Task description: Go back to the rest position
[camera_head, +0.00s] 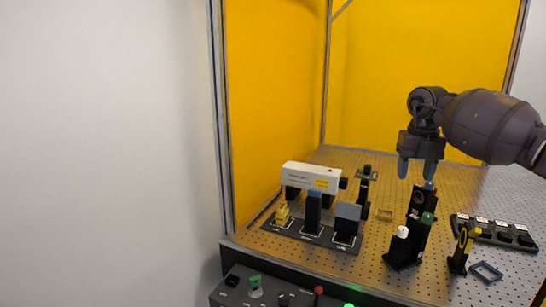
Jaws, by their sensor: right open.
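My right gripper (417,172) comes in from the right on my dark arm. It points down with its two grey fingers apart, open and with nothing seen between them. Its fingertips are just above and beside a black upright mount (417,208) with a blue top; I cannot tell whether they touch it. My left gripper is not in view.
A perforated optical table (330,268) carries a white laser box (313,177), a black tray of mounts, knobbed black mounts, a yellow-and-black post (464,246) and a black rack (497,231). Yellow panels stand behind. A control panel (270,289) is at the front.

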